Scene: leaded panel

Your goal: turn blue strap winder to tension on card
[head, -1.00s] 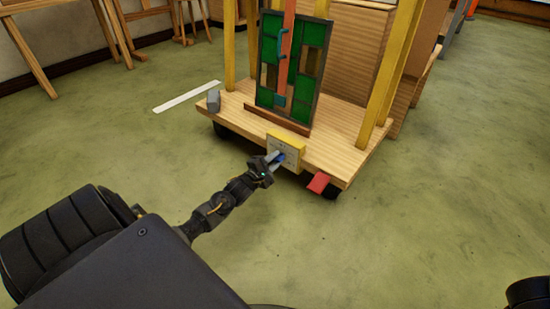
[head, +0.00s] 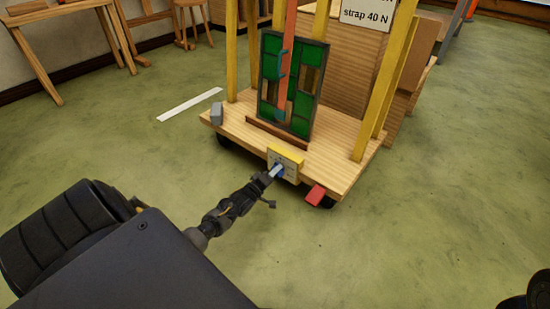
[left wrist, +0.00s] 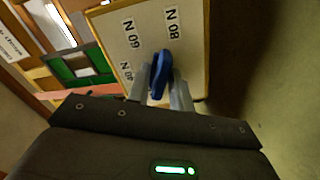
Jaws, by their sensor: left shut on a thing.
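The blue strap winder (head: 280,175) sits on the front of a yellow-edged box with a pale face (head: 289,164) at the trolley's front edge. In the left wrist view the winder (left wrist: 161,76) is a blue handle between my two grey fingers. My left gripper (head: 274,172) is shut on it. Labels on the pale face (left wrist: 185,50) read 80 N and 60 N, with a third that is hard to read. Where the winder points is unclear. The card (head: 367,14) at the top reads "strap 40 N"; its upper line is cut off.
A green leaded panel (head: 290,85) with an orange strap (head: 290,40) stands on the wooden trolley (head: 335,152) between yellow posts (head: 381,85). A red tab (head: 315,194) juts from its front edge. A grey block (head: 217,113) sits at its left.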

